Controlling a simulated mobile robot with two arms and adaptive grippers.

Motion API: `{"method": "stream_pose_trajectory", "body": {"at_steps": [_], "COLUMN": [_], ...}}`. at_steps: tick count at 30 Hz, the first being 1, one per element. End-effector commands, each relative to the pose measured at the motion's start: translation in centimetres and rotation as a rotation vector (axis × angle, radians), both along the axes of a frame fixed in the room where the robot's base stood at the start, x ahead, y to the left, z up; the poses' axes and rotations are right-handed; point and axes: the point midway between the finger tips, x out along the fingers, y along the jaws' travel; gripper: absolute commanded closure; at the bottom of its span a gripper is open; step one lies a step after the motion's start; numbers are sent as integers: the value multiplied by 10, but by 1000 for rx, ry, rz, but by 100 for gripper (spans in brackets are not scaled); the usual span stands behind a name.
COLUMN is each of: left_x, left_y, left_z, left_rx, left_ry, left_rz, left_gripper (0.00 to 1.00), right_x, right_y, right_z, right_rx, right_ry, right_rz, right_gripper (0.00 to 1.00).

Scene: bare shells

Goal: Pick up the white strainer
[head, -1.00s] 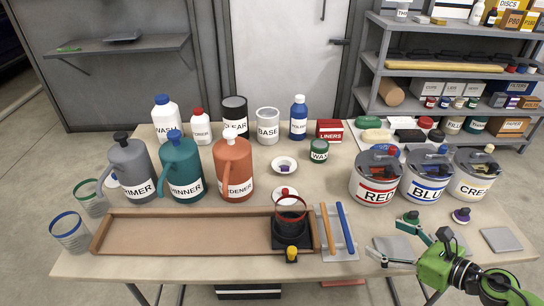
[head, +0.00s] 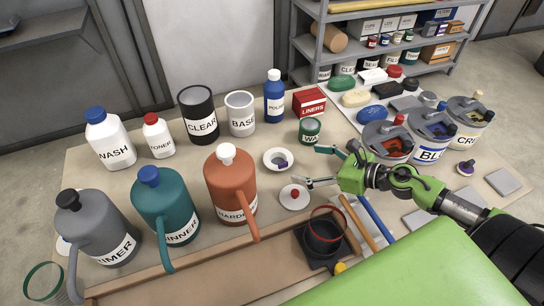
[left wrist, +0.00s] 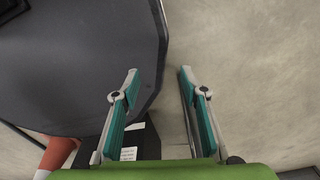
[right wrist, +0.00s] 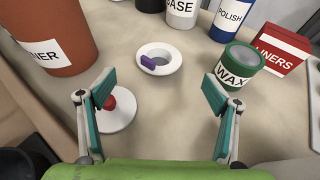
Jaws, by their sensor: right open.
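The white round dish-like piece with a hollow middle (head: 268,157), which I take as the strainer, lies on the table with a small purple piece at its hollow. It also shows in the right wrist view (right wrist: 174,60), ahead of my fingers. My right gripper (head: 318,167) is open and empty, pointing left, just right of the dish. A white disc with a red knob (right wrist: 118,118) lies by its left finger in the right wrist view. My left gripper (left wrist: 158,85) is open and empty beside a dark rounded surface, over bare floor.
The green wax tin (right wrist: 236,68) stands close by the right finger. The orange jug (head: 230,180) stands left of the dish. The red liners box (head: 309,102), white base can (head: 240,115) and blue polish bottle (head: 274,100) stand behind. A black holder (head: 322,240) is in front.

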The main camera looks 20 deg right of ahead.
Motion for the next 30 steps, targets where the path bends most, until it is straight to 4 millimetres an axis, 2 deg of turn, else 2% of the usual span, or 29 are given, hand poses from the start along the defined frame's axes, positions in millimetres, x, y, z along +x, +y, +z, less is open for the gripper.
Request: {"method": "stream_pose_trajectory", "body": {"at_steps": [3, 7, 17, 23, 30], "left_x": [-8, -7, 18, 16, 7], "left_y": [-8, -8, 2, 3, 3], "left_z": [3, 6, 14, 18, 25], "left_rx": [-9, -8, 1, 2, 2], "left_ry": [10, 8, -26, -23, -12], "left_rz": [-2, -2, 2, 3, 2], "left_gripper": [60, 60, 60, 60, 60], "right_x": [14, 27, 53, 62, 88], "right_y": [7, 15, 31, 36, 53], "right_z": [-3, -9, -24, -28, -42], "right_rx": [0, 1, -1, 1, 1], "right_ry": [-4, -4, -2, -2, -3], "right_rz": [0, -1, -1, -1, -1], "right_gripper": [18, 18, 18, 18, 18]}}
